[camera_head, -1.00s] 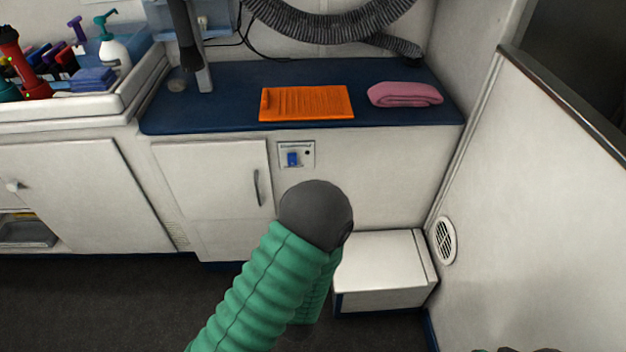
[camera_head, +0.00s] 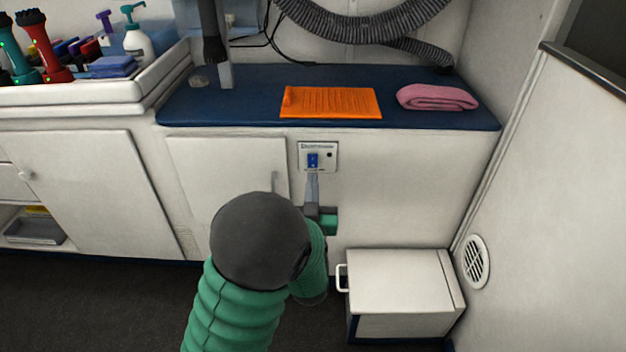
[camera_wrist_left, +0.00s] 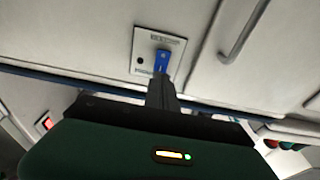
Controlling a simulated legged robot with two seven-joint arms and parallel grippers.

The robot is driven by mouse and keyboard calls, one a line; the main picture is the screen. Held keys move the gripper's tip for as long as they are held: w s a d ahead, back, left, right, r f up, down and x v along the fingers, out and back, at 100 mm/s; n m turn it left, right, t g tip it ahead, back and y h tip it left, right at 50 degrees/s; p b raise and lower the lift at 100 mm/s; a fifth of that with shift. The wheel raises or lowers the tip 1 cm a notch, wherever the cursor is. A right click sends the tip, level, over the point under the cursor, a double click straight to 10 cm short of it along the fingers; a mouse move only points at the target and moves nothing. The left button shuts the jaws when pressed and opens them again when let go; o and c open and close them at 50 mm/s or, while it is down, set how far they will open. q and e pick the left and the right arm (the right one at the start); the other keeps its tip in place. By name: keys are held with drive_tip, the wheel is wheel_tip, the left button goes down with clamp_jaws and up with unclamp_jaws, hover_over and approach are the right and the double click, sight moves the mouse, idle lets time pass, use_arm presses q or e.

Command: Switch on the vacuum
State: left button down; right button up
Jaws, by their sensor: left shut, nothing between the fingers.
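A white switch plate (camera_head: 330,153) with a blue rocker switch (camera_head: 313,160) is set in the cabinet front below the counter. My left gripper (camera_head: 312,176) is shut and empty, its fingertips just below the blue switch. In the left wrist view the shut fingers (camera_wrist_left: 162,90) reach up toward the blue switch (camera_wrist_left: 162,61), overlapping its lower end in the picture; I cannot tell whether they touch. The vacuum's ribbed grey hose (camera_head: 365,22) hangs above the counter. My right gripper is not in view.
An orange mat (camera_head: 331,103) and a folded pink towel (camera_head: 437,97) lie on the blue counter (camera_head: 240,105). A cabinet door (camera_head: 225,165) is left of the switch. A white step box (camera_head: 402,280) stands on the floor at the lower right.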

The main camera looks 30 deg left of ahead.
sight(313, 159)
use_arm(q)
drive_tip(key=b+x, duration=0.1)
drive_tip(key=x, duration=0.3)
drive_tip(key=shift+a+b, duration=0.1)
drive_tip(key=shift+b, duration=0.25)
drive_tip(key=shift+w+a+r, duration=0.1)
drive_tip(key=shift+w+a, duration=0.05)
drive_tip(key=shift+w, duration=0.15)
